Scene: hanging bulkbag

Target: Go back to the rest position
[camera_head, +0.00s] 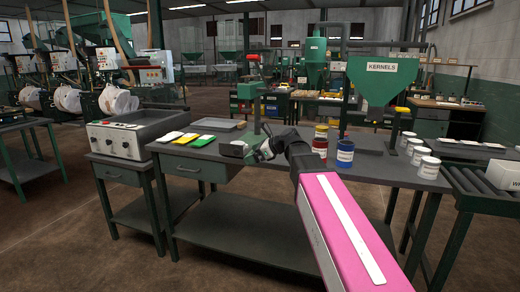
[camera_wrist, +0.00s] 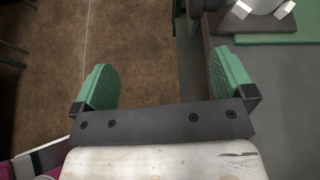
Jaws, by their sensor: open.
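My gripper (camera_head: 262,152) is over the front part of the grey workbench (camera_head: 290,174) in the head view, with my pink arm reaching in from the lower right. In the wrist view my gripper (camera_wrist: 163,85) has its two green fingers wide apart. Nothing is between them. Below the fingers are the brown floor and the grey bench edge. A small dark box (camera_head: 234,149) sits on the bench just left of my gripper.
Yellow, white and green flat items (camera_head: 188,138) lie on the bench's left side. A blue-labelled can (camera_head: 345,152) and a red can (camera_head: 320,141) stand right of my gripper. A green KERNELS hopper (camera_head: 382,78) rises behind, with white tubs (camera_head: 430,167) at right.

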